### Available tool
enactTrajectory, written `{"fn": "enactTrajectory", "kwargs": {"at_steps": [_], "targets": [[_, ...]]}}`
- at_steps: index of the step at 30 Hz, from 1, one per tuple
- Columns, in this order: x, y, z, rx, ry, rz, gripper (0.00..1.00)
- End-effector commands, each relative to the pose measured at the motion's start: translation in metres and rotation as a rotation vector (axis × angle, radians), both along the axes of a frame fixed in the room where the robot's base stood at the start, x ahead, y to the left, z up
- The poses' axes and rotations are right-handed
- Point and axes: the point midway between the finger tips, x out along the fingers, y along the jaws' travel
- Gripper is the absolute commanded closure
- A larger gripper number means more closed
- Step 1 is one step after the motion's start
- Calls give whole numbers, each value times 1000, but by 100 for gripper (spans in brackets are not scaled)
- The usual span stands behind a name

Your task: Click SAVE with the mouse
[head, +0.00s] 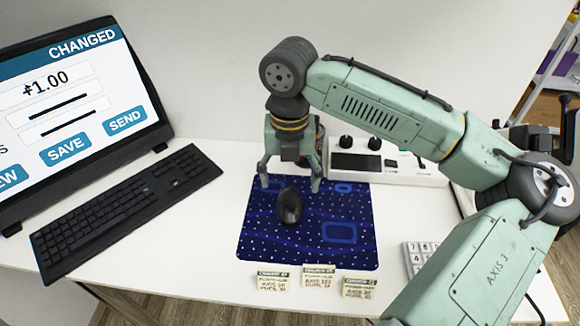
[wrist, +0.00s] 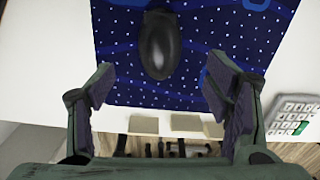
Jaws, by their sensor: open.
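A monitor at the left in the head view shows a page headed CHANGED, with a SAVE button (head: 66,149) between a partly cut-off button and a SEND button (head: 125,121). No pointer can be made out on the screen. The black mouse (head: 289,206) lies on a dark blue mat (head: 265,245) with white dots. My gripper (head: 289,187) is open at the mat's far side, just beyond the mouse. In the wrist view the mouse (wrist: 159,45) shows ahead of and between the spread fingers (wrist: 163,95), apart from both.
A black keyboard (head: 125,210) lies left of the mat. A white control box (head: 385,165) with black knobs stands behind it at the right. Several small cards (head: 319,277) lie along the near edge. A keypad (head: 415,252) is at the right. White table (head: 205,240) is bare between keyboard and mat.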

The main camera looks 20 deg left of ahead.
Motion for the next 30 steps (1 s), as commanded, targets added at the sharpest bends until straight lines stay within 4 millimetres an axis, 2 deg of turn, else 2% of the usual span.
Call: {"fn": "enactTrajectory", "kwargs": {"at_steps": [6, 13, 18, 26, 30], "targets": [[0, -1, -40, -3, 1, 0, 28], [0, 0, -72, 0, 1, -1, 28], [0, 0, -82, 1, -1, 0, 28], [0, 0, -83, 1, -1, 0, 28], [0, 0, -83, 1, -1, 0, 36]]}}
